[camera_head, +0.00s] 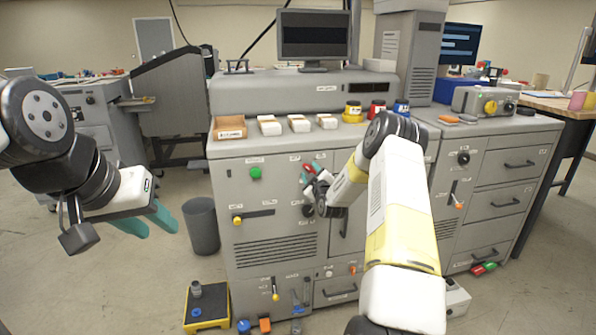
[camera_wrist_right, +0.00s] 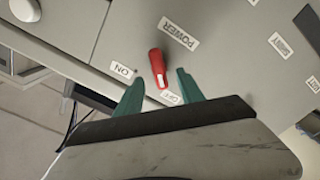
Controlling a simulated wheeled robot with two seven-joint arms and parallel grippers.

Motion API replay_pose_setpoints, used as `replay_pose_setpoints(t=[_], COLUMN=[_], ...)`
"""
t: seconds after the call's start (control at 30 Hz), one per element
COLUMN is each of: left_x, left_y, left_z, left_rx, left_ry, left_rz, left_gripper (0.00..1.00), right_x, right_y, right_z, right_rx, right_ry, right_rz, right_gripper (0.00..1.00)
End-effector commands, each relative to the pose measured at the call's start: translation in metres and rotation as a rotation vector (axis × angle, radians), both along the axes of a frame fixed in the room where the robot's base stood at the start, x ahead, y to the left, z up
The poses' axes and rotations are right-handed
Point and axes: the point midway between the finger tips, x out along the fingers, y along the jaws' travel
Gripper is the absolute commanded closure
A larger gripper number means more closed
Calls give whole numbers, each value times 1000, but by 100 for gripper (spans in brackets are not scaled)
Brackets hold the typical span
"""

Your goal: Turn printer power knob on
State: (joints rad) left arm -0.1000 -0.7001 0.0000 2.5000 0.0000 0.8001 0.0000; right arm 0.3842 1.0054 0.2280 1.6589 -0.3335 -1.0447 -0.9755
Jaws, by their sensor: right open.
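The red power knob (camera_wrist_right: 157,66) sits on the grey machine panel, under the POWER label (camera_wrist_right: 180,33). Its white mark is at the end near the OFF label (camera_wrist_right: 171,97); the ON label (camera_wrist_right: 123,71) is to the left. My right gripper (camera_wrist_right: 160,90) is open, with its teal fingertips on either side of the knob's lower end; I cannot tell whether they touch it. In the head view, my right gripper (camera_head: 316,178) is at the panel front, and red shows there (camera_head: 308,168). My left gripper (camera_head: 147,221) is open and empty, away from the machine.
The printer cabinet (camera_head: 270,205) carries a green knob (camera_head: 256,173) and a yellow-tipped lever (camera_head: 238,220). Small boxes and jars stand on its top. A grey bin (camera_head: 201,226) and a yellow step platform (camera_head: 206,306) stand on the floor to the left.

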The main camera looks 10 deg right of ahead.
Motion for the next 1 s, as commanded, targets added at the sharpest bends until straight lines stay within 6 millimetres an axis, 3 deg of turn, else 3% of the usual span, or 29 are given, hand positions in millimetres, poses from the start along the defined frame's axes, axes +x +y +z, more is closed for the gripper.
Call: replay_pose_setpoints(t=[0.2,0.47,0.5,0.73,1.0], left_x=[0,0,0,0,0], left_y=[0,0,0,0,0], left_z=[0,0,0,0,0], left_rx=[0,0,0,0,0], left_ry=[0,0,0,0,0], left_rz=[0,0,0,0,0], left_gripper=[64,64,64,64,64], right_x=[19,21,21,21,21], right_y=[1,1,1,1,1], right_z=[-1,0,0,0,0], right_rx=[1,1,1,1,13], right_ry=[1,1,1,1,2], right_rz=[1,1,1,1,1], right_gripper=[55,55,57,100,100])
